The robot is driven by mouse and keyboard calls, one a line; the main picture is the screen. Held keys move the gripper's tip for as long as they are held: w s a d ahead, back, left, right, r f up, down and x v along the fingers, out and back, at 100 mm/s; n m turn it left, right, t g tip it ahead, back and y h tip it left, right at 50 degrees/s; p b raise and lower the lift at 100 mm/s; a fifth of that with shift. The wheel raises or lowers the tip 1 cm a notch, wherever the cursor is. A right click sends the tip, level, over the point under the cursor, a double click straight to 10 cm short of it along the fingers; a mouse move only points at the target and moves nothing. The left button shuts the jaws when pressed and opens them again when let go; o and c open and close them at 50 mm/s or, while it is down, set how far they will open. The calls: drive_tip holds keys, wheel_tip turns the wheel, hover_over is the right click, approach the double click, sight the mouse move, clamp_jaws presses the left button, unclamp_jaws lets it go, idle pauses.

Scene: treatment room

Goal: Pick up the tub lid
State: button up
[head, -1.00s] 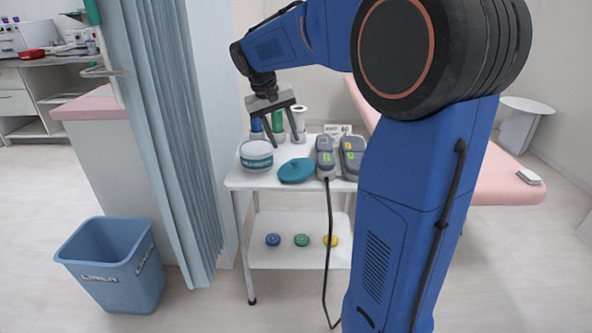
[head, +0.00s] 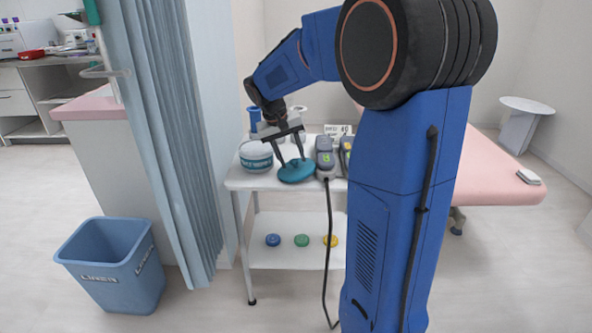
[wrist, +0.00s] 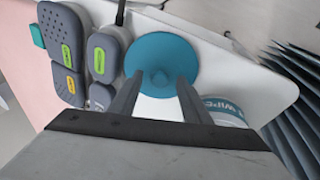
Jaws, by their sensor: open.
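The teal tub lid (head: 296,171) lies on the top shelf of the white trolley, to the right of the white and teal wipes tub (head: 256,157). The tub (wrist: 224,110) is partly hidden behind a finger.
Grey handheld devices (head: 325,158) stand just right of the lid, with a black cable hanging down. Blue and white cylinders (head: 255,117) stand behind. The trolley's lower shelf (head: 262,258) holds small coloured discs. A blue curtain (head: 165,130) hangs left, and a blue bin (head: 112,262) stands on the floor.

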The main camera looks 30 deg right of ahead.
clamp_jaws()
drive_tip(key=shift+r, duration=0.1)
